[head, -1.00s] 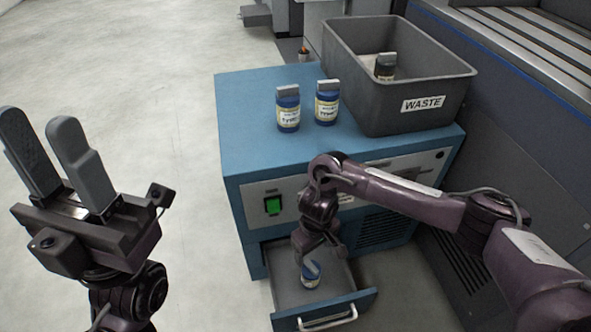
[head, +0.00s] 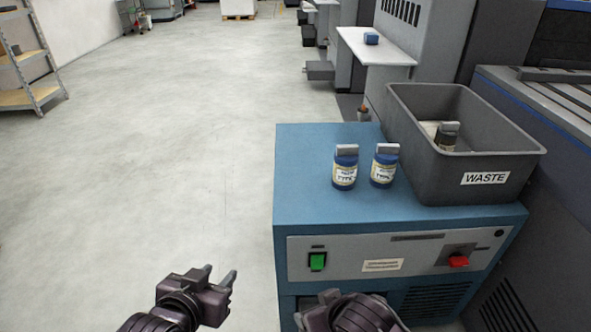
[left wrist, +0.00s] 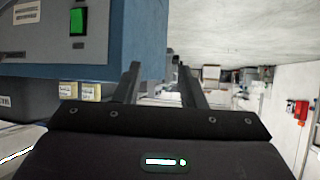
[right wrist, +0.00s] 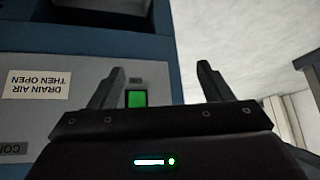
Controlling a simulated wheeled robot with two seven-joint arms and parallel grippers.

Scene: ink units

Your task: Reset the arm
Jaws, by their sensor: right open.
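My left gripper (head: 222,279) is low in the head view, left of the blue cabinet (head: 300,215), with its fingers apart and nothing between them. In the left wrist view its two fingers (left wrist: 160,85) are spread beside the cabinet's edge. My right arm shows at the bottom centre of the head view, in front of the cabinet; its fingertips are hidden there. In the right wrist view my right gripper (right wrist: 162,85) is open and empty, facing the cabinet front with the green switch (right wrist: 137,98).
Two blue bottles (head: 345,168) (head: 384,165) stand on the cabinet top. The grey WASTE bin (head: 490,165) beside them holds a dark bottle (head: 446,136). The cabinet front has a green switch (head: 317,261) and a red knob (head: 458,261). Open floor lies to the left.

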